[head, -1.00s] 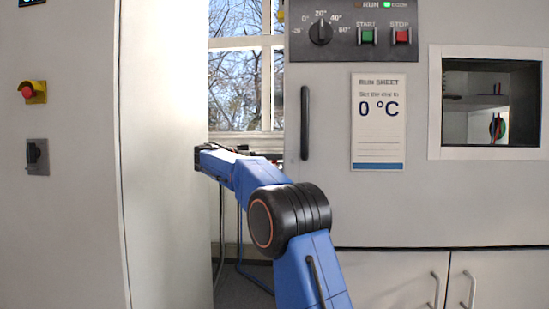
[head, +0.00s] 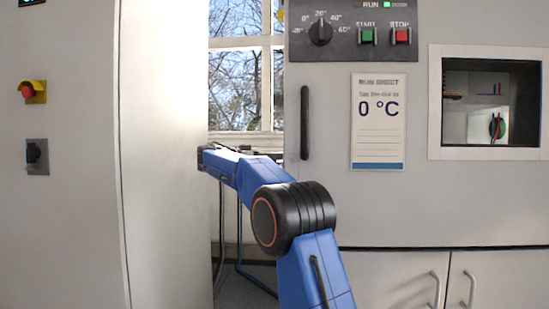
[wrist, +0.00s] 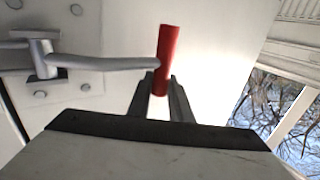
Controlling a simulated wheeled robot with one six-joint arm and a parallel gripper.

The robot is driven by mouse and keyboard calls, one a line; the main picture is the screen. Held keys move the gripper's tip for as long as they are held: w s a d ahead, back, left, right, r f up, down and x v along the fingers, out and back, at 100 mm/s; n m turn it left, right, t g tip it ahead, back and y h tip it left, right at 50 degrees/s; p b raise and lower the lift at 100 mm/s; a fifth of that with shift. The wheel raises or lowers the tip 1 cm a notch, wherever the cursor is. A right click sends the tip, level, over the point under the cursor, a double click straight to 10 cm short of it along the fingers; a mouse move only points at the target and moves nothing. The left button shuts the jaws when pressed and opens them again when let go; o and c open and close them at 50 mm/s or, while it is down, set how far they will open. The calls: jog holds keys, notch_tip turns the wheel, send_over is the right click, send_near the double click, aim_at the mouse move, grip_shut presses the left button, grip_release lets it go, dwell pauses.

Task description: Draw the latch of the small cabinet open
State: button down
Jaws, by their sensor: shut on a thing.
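The latch shows in the wrist view as a grey metal lever (wrist: 110,63) on a bracket bolted to a pale panel (wrist: 125,20), with an upright red grip (wrist: 168,50) at its right end. My gripper (wrist: 160,84) has its two dark fingers on either side of the lower part of the red grip and is shut on it. The far left part of the lever runs out of the wrist view. In the head view my arm reaches left to the pale cabinet side (head: 165,110). The latch cannot be made out there.
A window (head: 237,80) stands behind my arm, with cables hanging below it. To the right is a large chamber door with a black handle (head: 305,122), a run sheet (head: 378,122) and a small window opening. A red emergency button (head: 27,91) is on the left wall.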

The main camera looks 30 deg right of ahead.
jog(key=shift+w+a+n+t, duration=0.1)
jog(key=shift+a+n+t, duration=0.45)
jog(key=shift+t, duration=0.15)
jog(key=s+a+n+t+y, duration=0.3)
jog(key=a+n+t+y, duration=0.2)
jog(key=a+n+t, duration=0.1)
jog(key=s+a+n+t+y, duration=0.3)
jog(key=a+n+t+y, duration=0.2)
jog(key=a+t, duration=0.3)
jog(key=shift+n+t+y, duration=0.3)
jog(key=shift+n, duration=0.15)
jog(key=shift+a, duration=0.1)
jog(key=c, duration=1.6)
grip_release()
jog(key=shift+s, duration=0.15)
